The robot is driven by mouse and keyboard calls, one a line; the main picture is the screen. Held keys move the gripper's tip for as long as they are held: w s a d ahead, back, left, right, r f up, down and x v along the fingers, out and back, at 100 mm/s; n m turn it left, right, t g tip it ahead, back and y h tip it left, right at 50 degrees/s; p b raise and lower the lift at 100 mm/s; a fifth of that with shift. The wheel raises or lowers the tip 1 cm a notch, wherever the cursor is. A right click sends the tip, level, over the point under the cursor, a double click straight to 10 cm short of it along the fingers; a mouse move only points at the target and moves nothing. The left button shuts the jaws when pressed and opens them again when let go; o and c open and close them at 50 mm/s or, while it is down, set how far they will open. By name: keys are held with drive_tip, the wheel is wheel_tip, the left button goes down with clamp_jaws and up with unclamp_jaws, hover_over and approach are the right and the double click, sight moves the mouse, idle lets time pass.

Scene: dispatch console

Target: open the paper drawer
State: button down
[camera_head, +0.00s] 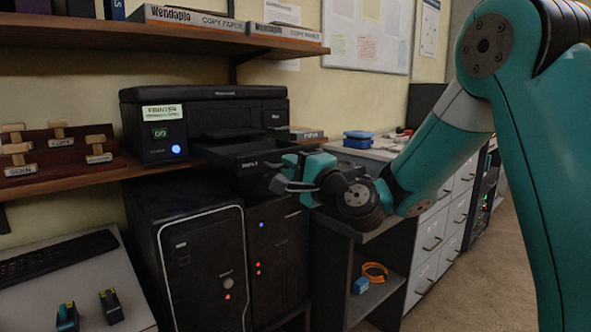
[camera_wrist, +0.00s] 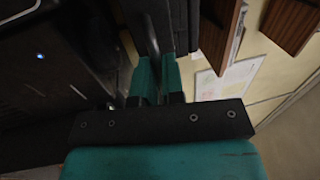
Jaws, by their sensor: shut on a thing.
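The black printer (camera_head: 205,101) stands on a shelf, with a green-white label and a blue light on its front. Its dark paper drawer (camera_head: 232,155) is low on the front and appears to stick out from the body toward my arm. My teal gripper (camera_head: 284,184) is at the drawer's front, shut on what looks like its handle. In the wrist view my fingers (camera_wrist: 156,72) close around a dark bar (camera_wrist: 147,35). The gripper partly hides the drawer front and handle in the head view.
Black computer towers (camera_head: 205,262) stand below the printer. A rack of wooden stamps (camera_head: 58,150) is at the left. A shelf with boxes (camera_head: 185,16) hangs above. Grey drawer cabinets (camera_head: 430,240) stand at the right, beside open floor (camera_head: 480,275).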

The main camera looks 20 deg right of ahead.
drive_tip(key=shift+s+d, duration=0.25)
drive_tip(key=shift+s, duration=0.2)
drive_tip(key=c, duration=1.5)
unclamp_jaws()
drive_tip(key=b+v, duration=1.4)
drive_tip(key=v, duration=0.3)
drive_tip(key=shift+s+a, duration=0.1)
drive_tip(key=shift+s, duration=0.1)
